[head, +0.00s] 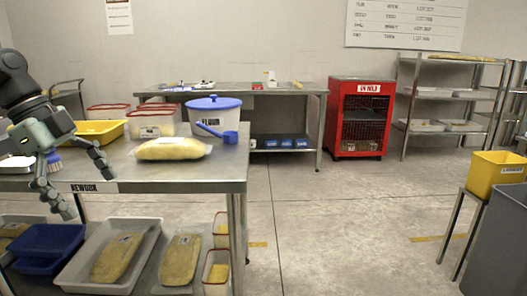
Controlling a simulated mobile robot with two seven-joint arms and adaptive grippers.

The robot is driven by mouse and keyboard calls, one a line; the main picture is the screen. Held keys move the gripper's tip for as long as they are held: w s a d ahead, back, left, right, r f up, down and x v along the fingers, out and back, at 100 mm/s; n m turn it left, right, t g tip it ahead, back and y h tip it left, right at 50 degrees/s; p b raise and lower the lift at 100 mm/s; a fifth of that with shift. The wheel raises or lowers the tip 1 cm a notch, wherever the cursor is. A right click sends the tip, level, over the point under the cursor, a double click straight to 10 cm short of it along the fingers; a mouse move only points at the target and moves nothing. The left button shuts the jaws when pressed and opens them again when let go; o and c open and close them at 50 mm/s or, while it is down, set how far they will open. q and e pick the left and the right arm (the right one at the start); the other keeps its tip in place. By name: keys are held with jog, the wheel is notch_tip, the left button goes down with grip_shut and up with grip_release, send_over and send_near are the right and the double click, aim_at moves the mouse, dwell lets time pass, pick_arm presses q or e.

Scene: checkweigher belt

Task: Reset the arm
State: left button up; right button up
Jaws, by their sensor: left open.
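My left gripper (86,182) is at the left of the head view, in front of the near edge of the steel rework table (215,172). Its dark fingers are spread wide, with nothing between them. My left arm comes in from the left edge, bent above the table. My right arm and gripper are not in the picture. A bag of yellow product (172,149) lies on the table, to the right of the gripper and apart from it.
A white tub with a blue lid (214,115), a blue scoop (218,132), a yellow tray (99,131) and red-rimmed containers (152,122) crowd the table. Trays with yellow bags (118,258) fill its lower shelf. A red cage (358,117) stands behind. Open floor (335,220) lies right.

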pick_arm(q)
jog(key=w+a+f+n+t+h, duration=0.45)
jog(key=w+f+t, duration=0.25)
jog(key=f+t, duration=0.35)
jog(key=s+a+f+n+t+y, duration=0.1)
jog(key=s+a+f+n+y, duration=0.1)
jog(key=f+n+y, duration=0.3)
jog(key=s+a+f+n+y, duration=0.1)
jog(key=s+a+f+y, duration=0.15)
jog(key=f, duration=0.55)
jog(key=s+a+f+n+t+y, duration=0.1)
jog(key=s+a+f+n+y, duration=0.1)
jog(key=a+f+n+y, duration=0.3)
jog(key=s+d+f+g+h, duration=0.1)
jog(key=s+d+f+g, duration=0.9)
jog(key=s+d+f, duration=0.9)
jog(key=shift+d+f+n+h, duration=0.4)
jog(key=shift+d+f+n, duration=0.05)
jog(key=shift+d+f, duration=0.3)
